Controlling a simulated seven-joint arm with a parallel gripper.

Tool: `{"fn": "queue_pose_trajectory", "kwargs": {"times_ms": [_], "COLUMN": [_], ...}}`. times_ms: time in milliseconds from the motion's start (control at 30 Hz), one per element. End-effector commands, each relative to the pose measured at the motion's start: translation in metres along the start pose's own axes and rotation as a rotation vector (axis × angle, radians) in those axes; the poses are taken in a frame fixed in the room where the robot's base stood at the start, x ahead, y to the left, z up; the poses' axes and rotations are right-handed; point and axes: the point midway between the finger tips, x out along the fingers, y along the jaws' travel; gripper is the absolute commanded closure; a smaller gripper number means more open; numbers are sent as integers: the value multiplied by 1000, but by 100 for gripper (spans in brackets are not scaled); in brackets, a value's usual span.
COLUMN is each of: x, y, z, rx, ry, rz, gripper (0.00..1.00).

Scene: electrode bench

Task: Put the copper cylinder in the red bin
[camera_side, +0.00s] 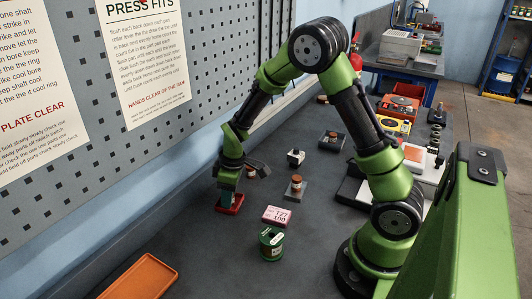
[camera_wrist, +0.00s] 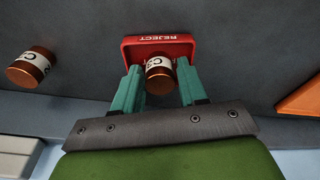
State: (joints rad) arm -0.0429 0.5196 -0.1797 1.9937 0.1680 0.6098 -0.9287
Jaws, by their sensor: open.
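The red bin (camera_side: 230,206) is small and low and stands on the bench near the wall. In the wrist view the red bin (camera_wrist: 128,46) has REJECT printed on its rim. A copper cylinder with a white lettered band (camera_wrist: 159,76) shows within the bin's outline, between my gripper's fingers (camera_wrist: 160,86). The fingers look spread, with gaps beside it. My gripper (camera_side: 229,198) reaches down at the bin in the side view, hiding that cylinder there. A second copper, white-banded cylinder (camera_wrist: 28,68) lies outside the bin; it seems to show beside my gripper in the side view (camera_side: 250,172).
Blocks with small parts on them (camera_side: 296,192) stand right of the bin, near a pink label box (camera_side: 276,215) and a green spool (camera_side: 271,244). An orange tray (camera_side: 140,279) lies front left. The pegboard wall (camera_side: 200,70) runs behind. Bare bench lies between bin and tray.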

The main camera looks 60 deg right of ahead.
Motion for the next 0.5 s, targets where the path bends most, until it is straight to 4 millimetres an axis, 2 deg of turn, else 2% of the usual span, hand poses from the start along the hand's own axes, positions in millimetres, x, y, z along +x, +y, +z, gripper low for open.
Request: {"fn": "queue_pose_trajectory", "kwargs": {"times_ms": [167,500], "x": [-25,-96], "y": [0,0], "z": [-2,-1], "rx": [-3,0], "ry": [6,5], "rz": [2,3], "gripper": [58,58]}}
